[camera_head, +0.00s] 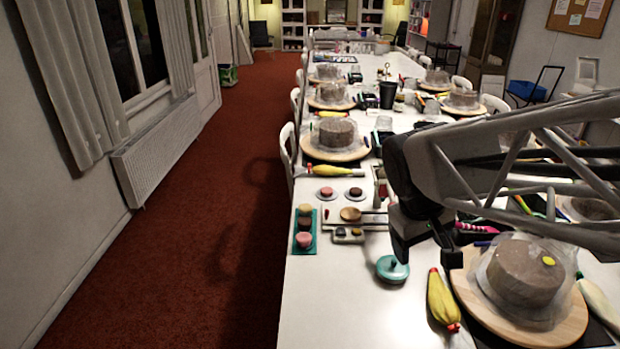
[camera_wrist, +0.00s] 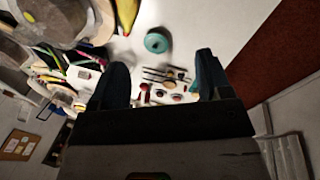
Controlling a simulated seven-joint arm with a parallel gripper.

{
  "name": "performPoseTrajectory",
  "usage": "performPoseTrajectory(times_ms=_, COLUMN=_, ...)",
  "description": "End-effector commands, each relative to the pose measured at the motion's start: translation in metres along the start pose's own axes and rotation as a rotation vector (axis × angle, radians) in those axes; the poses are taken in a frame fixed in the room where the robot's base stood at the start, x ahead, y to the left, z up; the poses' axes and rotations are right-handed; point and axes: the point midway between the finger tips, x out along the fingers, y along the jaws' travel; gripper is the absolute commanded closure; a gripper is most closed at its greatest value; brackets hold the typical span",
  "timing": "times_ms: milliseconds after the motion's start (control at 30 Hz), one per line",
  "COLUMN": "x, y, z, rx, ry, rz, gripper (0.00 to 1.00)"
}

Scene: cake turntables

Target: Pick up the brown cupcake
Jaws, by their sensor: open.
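A teal mat (camera_head: 314,232) lies at the table's left edge in the head view with three small cupcakes on it. The middle one, a dark brown cupcake (camera_head: 304,224), sits between a tan-brown cupcake (camera_head: 305,209) and a pink cupcake (camera_head: 303,240). My gripper (camera_wrist: 160,75) is open and empty, its two dark fingers spread in the wrist view. In the head view it is above the table, to the right of the mat and apart from it. In the wrist view small round items show between the fingers; I cannot tell which is the brown cupcake.
A domed cake (camera_head: 524,274) sits on a wooden turntable at right. The near left tabletop is clear.

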Motion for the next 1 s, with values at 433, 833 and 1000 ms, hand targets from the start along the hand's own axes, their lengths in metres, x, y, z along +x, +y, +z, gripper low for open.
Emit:
performPoseTrajectory(times_ms=433, x=0.026, y=0.008, z=-0.104, rx=-0.333, ry=-0.132, rz=0.149, gripper=0.29)
performPoseTrajectory(times_ms=833, x=0.062, y=-0.003, z=-0.200, rx=-0.628, ry=-0.247, rz=0.285, gripper=0.29)
performPoseTrajectory(times_ms=1000, x=0.082, y=-0.014, z=-0.241, rx=-0.753, ry=-0.296, rz=0.344, gripper=0.29)
